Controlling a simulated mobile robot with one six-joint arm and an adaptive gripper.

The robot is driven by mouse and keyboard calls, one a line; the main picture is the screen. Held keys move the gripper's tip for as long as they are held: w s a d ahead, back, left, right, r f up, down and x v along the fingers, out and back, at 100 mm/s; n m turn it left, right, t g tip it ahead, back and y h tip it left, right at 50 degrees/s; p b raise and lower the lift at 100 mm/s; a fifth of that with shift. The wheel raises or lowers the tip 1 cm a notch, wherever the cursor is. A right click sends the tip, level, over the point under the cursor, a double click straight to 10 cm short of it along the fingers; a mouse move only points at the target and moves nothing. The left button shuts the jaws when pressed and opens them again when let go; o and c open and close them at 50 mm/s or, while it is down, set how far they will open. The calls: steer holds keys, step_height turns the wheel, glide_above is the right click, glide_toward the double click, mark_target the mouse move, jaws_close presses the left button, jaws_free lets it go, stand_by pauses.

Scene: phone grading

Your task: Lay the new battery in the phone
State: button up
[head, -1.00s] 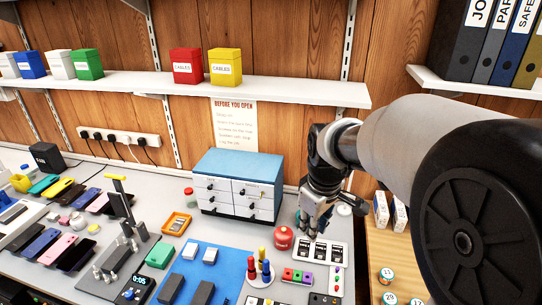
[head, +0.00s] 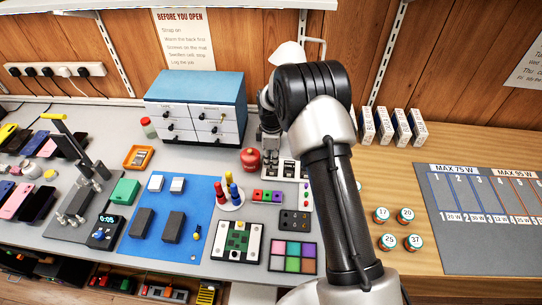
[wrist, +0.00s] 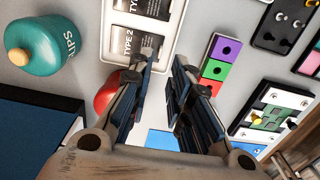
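My gripper (wrist: 163,58) shows in the wrist view with its two fingers apart and nothing visible between them. Its left fingertip overlaps the edge of a dark battery marked TYPE 2 (wrist: 122,42) in a white tray (wrist: 165,55); I cannot tell if they touch. Another dark battery (wrist: 150,8) lies beside it. In the head view, my gripper (head: 270,140) is by the back of the tray (head: 277,170), partly hidden by my arm. The open phone with a green board (head: 238,242) sits in a white holder at front centre; it also shows in the wrist view (wrist: 268,115).
A red pot (head: 250,159) stands close left of the tray. A drawer cabinet (head: 197,110) stands behind. A tool stand (head: 230,195), a colored block strip (head: 266,196) and a colored grid tray (head: 292,257) lie between tray and front edge. A teal pot (wrist: 40,50) is near the tray.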

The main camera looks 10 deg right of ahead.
step_height(320, 180, down, 6)
steer(key=b, duration=0.3)
steer(key=shift+f+b, duration=0.25)
steer(key=shift+b, duration=0.05)
jaws_close()
steer(key=shift+r, duration=0.1)
steer(key=shift+r+p, duration=1.55)
steer(key=shift+r, duration=0.95)
steer(key=shift+f, duration=0.1)
